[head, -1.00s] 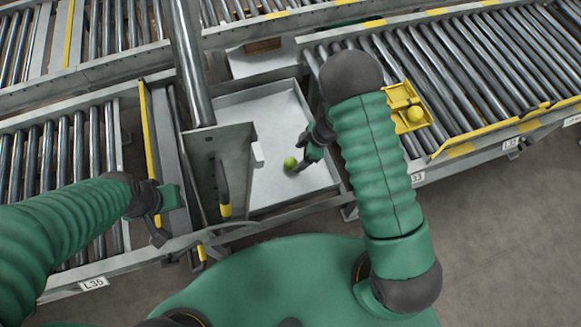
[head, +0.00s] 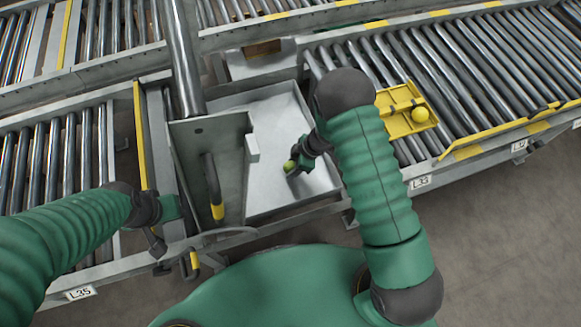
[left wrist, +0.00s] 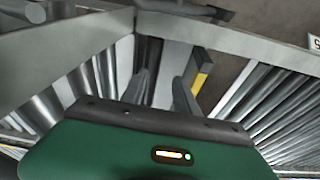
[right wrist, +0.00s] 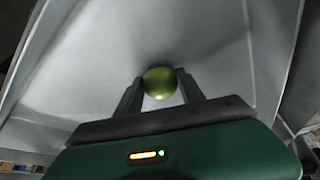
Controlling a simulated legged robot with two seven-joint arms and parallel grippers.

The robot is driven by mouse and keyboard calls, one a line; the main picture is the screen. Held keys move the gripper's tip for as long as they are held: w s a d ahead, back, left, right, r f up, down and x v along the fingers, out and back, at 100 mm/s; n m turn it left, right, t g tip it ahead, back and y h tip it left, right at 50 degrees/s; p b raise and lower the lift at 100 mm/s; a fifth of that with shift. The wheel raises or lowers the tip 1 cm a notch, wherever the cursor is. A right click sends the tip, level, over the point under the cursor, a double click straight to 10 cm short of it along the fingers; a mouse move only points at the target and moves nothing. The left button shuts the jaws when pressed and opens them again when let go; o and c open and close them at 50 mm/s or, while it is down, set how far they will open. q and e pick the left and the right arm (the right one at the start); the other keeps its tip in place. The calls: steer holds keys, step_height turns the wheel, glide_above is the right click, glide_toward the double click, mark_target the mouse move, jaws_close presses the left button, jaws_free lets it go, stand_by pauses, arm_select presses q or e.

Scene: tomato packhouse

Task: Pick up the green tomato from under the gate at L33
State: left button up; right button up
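The green tomato (head: 289,166) lies on the pale metal tray (head: 262,185) between the two roller lines. In the right wrist view the tomato (right wrist: 160,82) sits between my right gripper's fingertips, one finger against each side. In the head view my right gripper (head: 294,168) reaches down onto it and partly covers it. The grey metal gate plate (head: 190,165), with a yellow-marked handle, stands left of the tomato. An L33 label (head: 420,182) is on the right line's front rail. My left gripper (head: 160,243) is empty, its fingers (left wrist: 168,75) apart.
A thick steel post (head: 183,60) rises behind the gate plate. The left roller line bears an L35 label (head: 80,293).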

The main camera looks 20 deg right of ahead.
steer(key=shift+c, duration=0.9)
arm_select(q)
steer(key=shift+r, duration=0.1)
arm_select(e)
steer(key=shift+r, duration=0.1)
